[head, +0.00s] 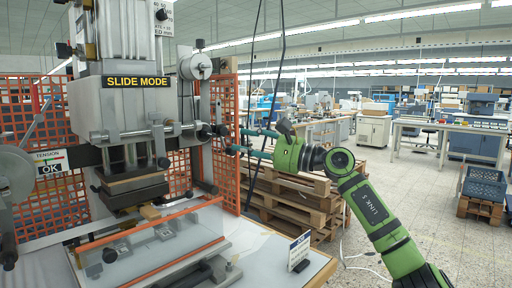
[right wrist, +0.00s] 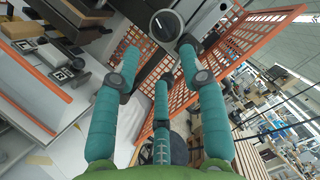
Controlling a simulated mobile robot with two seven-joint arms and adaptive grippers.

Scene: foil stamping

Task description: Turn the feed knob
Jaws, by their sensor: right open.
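In the right wrist view a round dark knob (right wrist: 165,25) with a pale line across its face sits on the grey machine, beyond my fingertips. In the head view a dark round knob (head: 204,132) stands out from the right side of the press; I take it to be the same one, though its face is turned away. My green right gripper (head: 238,141) is to the right of it, with its teal fingers pointing left towards the press. The fingers are spread and empty in the right wrist view (right wrist: 158,60), apart from the knob. My left gripper is not in view.
The press has a SLIDE MODE sign (head: 136,82) and a clear guard with orange edges (head: 150,232) over its bed. An orange mesh fence (head: 227,170) stands close behind my fingers. Wooden pallets (head: 292,205) are stacked behind; open floor lies to the right.

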